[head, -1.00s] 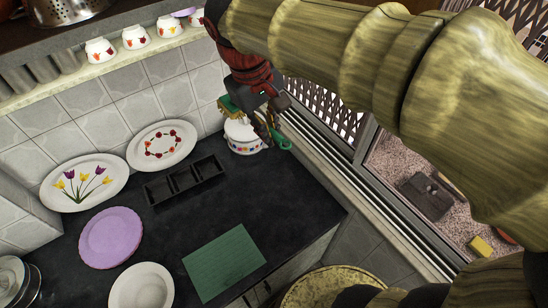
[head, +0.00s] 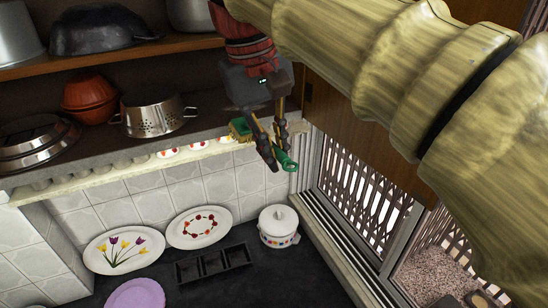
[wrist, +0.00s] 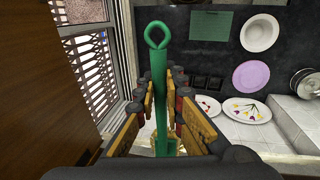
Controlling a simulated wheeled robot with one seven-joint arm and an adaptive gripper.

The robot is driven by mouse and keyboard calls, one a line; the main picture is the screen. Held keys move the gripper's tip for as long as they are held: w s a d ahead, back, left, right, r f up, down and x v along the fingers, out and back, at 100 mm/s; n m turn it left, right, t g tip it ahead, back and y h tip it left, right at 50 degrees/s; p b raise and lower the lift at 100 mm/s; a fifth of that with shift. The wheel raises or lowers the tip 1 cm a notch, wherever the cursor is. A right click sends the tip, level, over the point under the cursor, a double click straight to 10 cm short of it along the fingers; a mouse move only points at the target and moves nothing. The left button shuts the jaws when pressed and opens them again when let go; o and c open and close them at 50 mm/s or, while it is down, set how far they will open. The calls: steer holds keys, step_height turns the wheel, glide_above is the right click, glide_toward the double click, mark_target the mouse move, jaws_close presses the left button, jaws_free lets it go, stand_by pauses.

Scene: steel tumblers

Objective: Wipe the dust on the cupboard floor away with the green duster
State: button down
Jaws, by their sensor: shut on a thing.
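My gripper (head: 268,150) is shut on the green duster (head: 288,163). It holds the duster in the air at about the height of the cupboard's bottom edge, near its right end. The looped green handle sticks out past the fingers, and it also shows in the wrist view (wrist: 158,62). The yellow-green head (head: 240,128) is on the other side of the fingers, overlapping the cupboard edge in the picture; I cannot tell whether it touches. The cupboard floor (head: 205,124) is a dark board, partly hidden by pots and my gripper. I cannot make out dust on it.
A steel colander (head: 155,116), a red-brown pot (head: 90,95) and stacked steel dishes (head: 38,142) stand on the cupboard floor. A shelf with pots (head: 100,32) is above. Below are a lidded white pot (head: 279,226) and plates on the counter. A grilled window is at right.

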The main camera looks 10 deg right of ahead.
mark_target(240, 119)
steer(key=shift+w+p, duration=0.1)
steer(key=shift+p, duration=0.2)
steer(key=w+p, duration=0.1)
steer(key=w, duration=0.1)
steer(key=w+a+p, duration=0.1)
steer(key=w+p, duration=0.1)
steer(key=w, duration=0.1)
steer(key=w+p, duration=0.2)
steer(key=w, duration=0.2)
steer(key=w+a+f+p, duration=0.1)
steer(key=w+p, duration=0.1)
steer(key=w, duration=0.2)
steer(key=w+a+p, duration=0.1)
steer(key=w+p, duration=0.2)
steer(key=w, duration=0.1)
steer(key=shift+w+a+f, duration=0.2)
steer(key=shift+a, duration=0.05)
steer(key=shift+w+a+f, duration=0.1)
steer(key=shift+w+a, duration=0.05)
steer(key=shift+w, duration=0.35)
steer(key=shift+w+a+f, duration=0.1)
steer(key=shift+w, duration=0.4)
steer(key=shift+f+b, duration=0.45)
steer(key=shift+f, duration=0.4)
steer(key=shift+d, duration=0.1)
